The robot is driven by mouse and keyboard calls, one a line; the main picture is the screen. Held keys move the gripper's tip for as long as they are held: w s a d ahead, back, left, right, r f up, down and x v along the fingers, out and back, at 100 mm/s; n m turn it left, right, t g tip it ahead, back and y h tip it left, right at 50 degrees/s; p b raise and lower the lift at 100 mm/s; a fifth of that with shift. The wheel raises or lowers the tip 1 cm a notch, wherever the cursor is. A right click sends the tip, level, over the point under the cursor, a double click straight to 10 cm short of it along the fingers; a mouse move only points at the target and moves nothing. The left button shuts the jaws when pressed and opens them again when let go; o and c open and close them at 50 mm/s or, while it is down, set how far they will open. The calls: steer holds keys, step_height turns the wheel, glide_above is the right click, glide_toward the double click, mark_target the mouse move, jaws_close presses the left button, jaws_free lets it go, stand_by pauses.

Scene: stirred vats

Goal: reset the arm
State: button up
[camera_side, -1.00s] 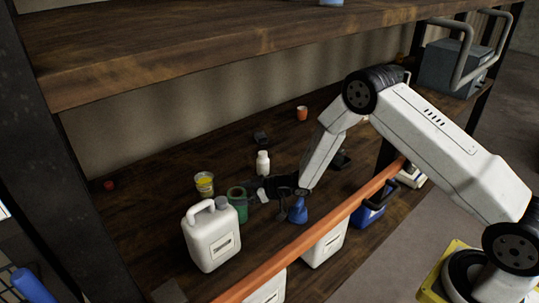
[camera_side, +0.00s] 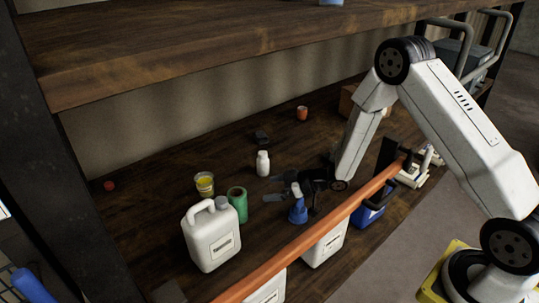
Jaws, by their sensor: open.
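My gripper (camera_side: 275,188) is dark and open, at the end of my white arm. It points left above the dark wooden shelf, with nothing seen between its fingers.
A white jug (camera_side: 211,240), a cup with yellow contents (camera_side: 204,184) and an orange cup (camera_side: 302,113) stand on the shelf. An upper shelf (camera_side: 200,50) hangs overhead.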

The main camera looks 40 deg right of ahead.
steer(key=shift+r, duration=0.1)
stand_by(0.5)
steer(key=s+d+r+m+g+h, duration=0.3)
steer(key=s+r+m+h, duration=0.1)
steer(key=s+r+h, duration=0.25)
steer(key=s+r+m+g, duration=0.1)
steer(key=s+g, duration=0.1)
steer(key=s, duration=0.5)
steer(key=s+r+m+g+h, duration=0.1)
steer(key=s+r+m+g, duration=0.1)
steer(key=s, duration=0.6)
steer(key=shift+s+a+r+g, duration=0.15)
steer(key=shift+a+r+g, duration=0.15)
steer(key=shift+g, duration=0.3)
